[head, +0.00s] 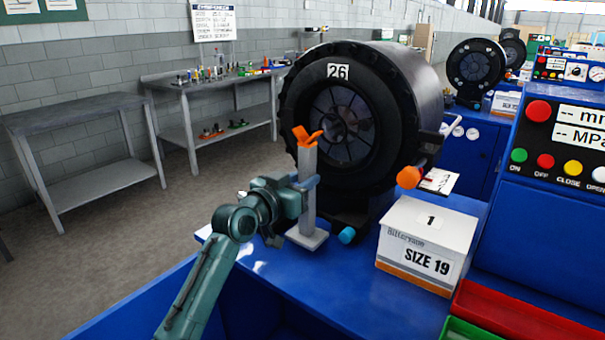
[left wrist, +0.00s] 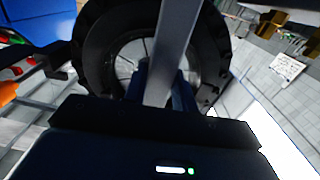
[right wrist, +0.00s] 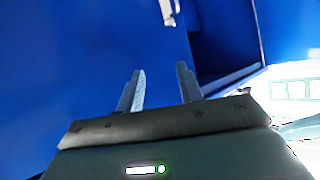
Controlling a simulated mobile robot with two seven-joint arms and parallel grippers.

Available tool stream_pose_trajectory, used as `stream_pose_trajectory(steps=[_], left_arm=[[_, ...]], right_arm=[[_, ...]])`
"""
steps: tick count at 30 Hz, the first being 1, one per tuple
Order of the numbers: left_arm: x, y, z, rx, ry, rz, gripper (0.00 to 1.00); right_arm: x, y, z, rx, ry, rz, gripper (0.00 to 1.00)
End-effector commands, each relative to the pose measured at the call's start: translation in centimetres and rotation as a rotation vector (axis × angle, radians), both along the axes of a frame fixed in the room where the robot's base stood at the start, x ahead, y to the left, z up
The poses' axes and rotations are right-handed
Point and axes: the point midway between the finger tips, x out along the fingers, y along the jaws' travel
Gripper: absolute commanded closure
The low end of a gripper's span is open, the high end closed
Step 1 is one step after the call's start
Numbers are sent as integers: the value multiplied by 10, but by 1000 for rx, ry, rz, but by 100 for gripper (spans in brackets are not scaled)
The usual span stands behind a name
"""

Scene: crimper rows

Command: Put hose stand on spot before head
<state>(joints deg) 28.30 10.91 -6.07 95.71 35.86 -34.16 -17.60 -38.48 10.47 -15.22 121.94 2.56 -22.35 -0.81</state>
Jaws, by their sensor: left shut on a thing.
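The hose stand (head: 309,218) is a grey upright post with an orange cradle on top and a flat grey base. My left gripper (head: 306,188) is shut on the middle of the post. The post also crosses the left wrist view (left wrist: 174,50) between the fingers. The stand is upright in front of the black round crimper head (head: 293,108) marked 26. I cannot tell whether its base touches the blue bench top (head: 345,285). My right gripper (right wrist: 160,88) is open and empty, facing blue panels in the right wrist view. No marked spot shows.
A white SIZE 19 box (head: 425,240) stands right of the stand. Red (head: 520,325) and green (head: 470,332) trays lie at front right, below a control panel (head: 555,150). An orange-ended part (head: 409,177) sticks out beside the head.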

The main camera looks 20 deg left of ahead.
Motion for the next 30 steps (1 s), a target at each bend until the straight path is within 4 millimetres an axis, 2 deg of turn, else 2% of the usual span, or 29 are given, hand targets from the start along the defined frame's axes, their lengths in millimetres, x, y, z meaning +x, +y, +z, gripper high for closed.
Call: stream_pose_trajectory(steps=[1, 6, 13, 14, 15, 21, 30], left_arm=[[0, 0, 3, -6, -21, 2, 100], [0, 0, -14, -5, -23, 2, 100], [0, 0, -15, -6, -25, 2, 100], [0, 0, -27, 1, 3, -1, 71], [0, 0, -27, 1, 3, -1, 68], [0, 0, -27, 1, 3, 0, 52], [-2, 1, -27, 2, 2, 0, 51]], right_arm=[[0, 0, 0, 1, 0, -1, 64], [0, 0, -1, 3, 0, -1, 64], [0, 0, 0, 4, 0, -1, 64], [0, 0, -1, 4, 0, -1, 64], [0, 0, -1, 3, 0, -1, 64], [0, 0, -1, 4, 0, -1, 64], [0, 0, -1, 3, 0, -1, 64]])
